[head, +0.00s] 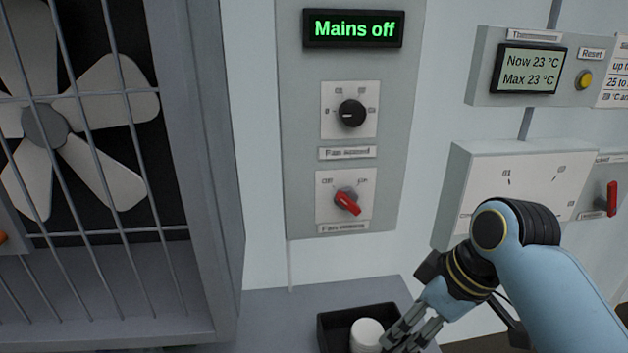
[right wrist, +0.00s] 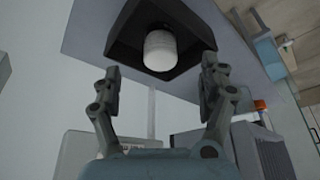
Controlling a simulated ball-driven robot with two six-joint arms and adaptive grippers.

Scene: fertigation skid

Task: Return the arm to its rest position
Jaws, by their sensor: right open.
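My right arm comes in from the lower right of the head view. Its gripper (head: 400,335) is low, at the right side of a black open tray (head: 331,325) that holds a white round-topped container (head: 367,335). In the right wrist view the two fingers of my right gripper (right wrist: 160,92) stand wide apart with nothing between them. The white container (right wrist: 159,51) and the dark tray (right wrist: 190,22) show beyond the fingertips. I cannot tell whether the gripper touches the tray. My left gripper is not in view.
A grey panel has a "Mains off" display (head: 354,29), a black fan knob (head: 352,113) and a red-handled switch (head: 347,202). A barred fan (head: 80,130) is at left.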

